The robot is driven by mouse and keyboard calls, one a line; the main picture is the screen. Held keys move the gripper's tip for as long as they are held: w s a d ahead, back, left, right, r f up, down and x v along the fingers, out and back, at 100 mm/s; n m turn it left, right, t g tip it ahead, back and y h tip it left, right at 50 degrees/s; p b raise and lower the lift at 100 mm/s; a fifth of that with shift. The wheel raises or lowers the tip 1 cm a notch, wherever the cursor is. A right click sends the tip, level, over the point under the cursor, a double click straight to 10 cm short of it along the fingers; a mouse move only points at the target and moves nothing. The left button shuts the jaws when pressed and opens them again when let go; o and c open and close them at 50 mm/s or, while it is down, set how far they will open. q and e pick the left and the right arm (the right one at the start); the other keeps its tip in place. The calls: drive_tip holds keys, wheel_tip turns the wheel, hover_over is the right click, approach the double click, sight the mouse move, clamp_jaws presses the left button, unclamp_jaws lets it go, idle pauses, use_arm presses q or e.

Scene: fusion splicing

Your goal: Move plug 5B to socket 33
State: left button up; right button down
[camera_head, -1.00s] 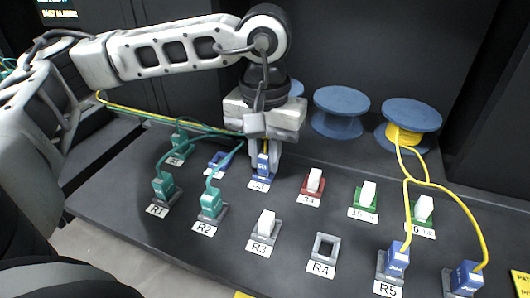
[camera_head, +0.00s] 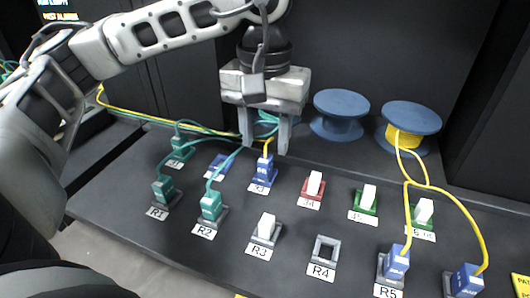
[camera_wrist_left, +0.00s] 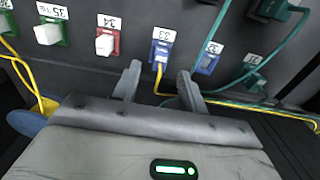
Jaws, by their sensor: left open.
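A blue plug (camera_head: 265,168) with a yellow cable stands upright in the socket labelled 33 (camera_head: 262,183) in the back row. It also shows in the wrist view (camera_wrist_left: 161,49) by the 33 label. The lettering on the plug is too small to read for certain. My left gripper (camera_head: 265,143) is open and empty, its fingers above and behind this plug, apart from it. In the wrist view its two fingertips (camera_wrist_left: 158,72) show on either side of the yellow cable. My right gripper is not in view.
The blue socket 32 (camera_head: 218,167) to the left looks empty. Teal plugs stand in R1 (camera_head: 163,187), R2 (camera_head: 211,205) and 31 (camera_head: 180,150). Red socket 34 (camera_head: 313,191) holds a white piece. R4 (camera_head: 325,250) is empty. Blue cable spools (camera_head: 341,103) stand behind.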

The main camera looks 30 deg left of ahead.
use_arm(q)
wheel_tip(320, 180, up, 11)
drive_tip(key=p, duration=0.2)
drive_tip(key=shift+s+f, duration=0.1)
